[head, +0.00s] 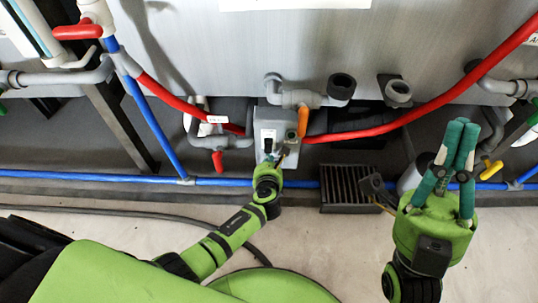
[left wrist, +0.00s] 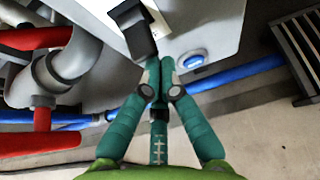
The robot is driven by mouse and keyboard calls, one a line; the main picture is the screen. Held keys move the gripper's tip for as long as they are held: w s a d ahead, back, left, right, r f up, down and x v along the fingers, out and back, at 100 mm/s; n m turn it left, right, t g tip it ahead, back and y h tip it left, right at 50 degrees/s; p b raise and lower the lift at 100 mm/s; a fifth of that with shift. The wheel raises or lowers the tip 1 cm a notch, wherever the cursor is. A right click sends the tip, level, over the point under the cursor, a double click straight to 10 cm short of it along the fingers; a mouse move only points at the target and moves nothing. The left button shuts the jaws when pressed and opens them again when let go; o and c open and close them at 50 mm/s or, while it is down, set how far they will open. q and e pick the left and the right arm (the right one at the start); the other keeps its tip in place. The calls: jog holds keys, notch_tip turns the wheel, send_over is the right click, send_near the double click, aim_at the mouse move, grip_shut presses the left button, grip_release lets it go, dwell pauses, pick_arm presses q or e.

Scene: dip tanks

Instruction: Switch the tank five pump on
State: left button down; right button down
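The pump box is a grey box (head: 268,125) on the floor-level pipework in front of the tank, at the middle of the head view. In the left wrist view its light face (left wrist: 205,22) carries a black switch lever (left wrist: 134,30) and a round blue-and-white button (left wrist: 192,61). My left gripper (head: 285,150) is at the front of the box. In the left wrist view its green fingertips (left wrist: 160,64) are together with nothing seen between them, just below the lever; I cannot tell if they touch it. My right gripper (head: 462,122) is shut and empty, away to the right.
A red hose (head: 425,112) runs right from the box, with an orange valve handle (head: 303,121) beside it. A red handle (head: 217,161) hangs to the left. A blue pipe (head: 100,178) crosses low behind my left arm. A dark floor grate (head: 350,187) lies right of the box.

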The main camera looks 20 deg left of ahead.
jog(key=w+f+m+g+h+p, duration=0.1)
jog(key=w+f+g+h+p, duration=0.2)
jog(key=w+f+g+h, duration=0.3)
jog(key=w+f+m+g+h+p, duration=0.25)
jog(key=w+f+g, duration=0.2)
jog(key=f, duration=0.45)
pick_arm(q)
jog(key=g+p, duration=0.1)
jog(key=p, duration=0.1)
jog(key=r+g+p, duration=0.1)
jog(key=g, duration=0.1)
jog(key=shift+s+r+h+p, duration=0.15)
jog(key=shift+r+h+p, duration=0.15)
jog(key=shift+h+p, duration=0.1)
pick_arm(e)
jog(key=s+d+f+g+h, duration=0.2)
jog(key=s+d+f+g, duration=0.1)
jog(key=s+f+g, duration=0.3)
jog(key=s+d+f+g+h, duration=0.2)
jog(key=s+d+f+g, duration=0.2)
jog(key=f, duration=0.5)
jog(key=shift+s+d+m+g, duration=0.25)
jog(key=shift+s+m+g, duration=0.1)
jog(key=shift+s+g, duration=0.6)
pick_arm(q)
jog(key=shift+r, duration=0.1)
pick_arm(e)
jog(key=shift+s, duration=0.1)
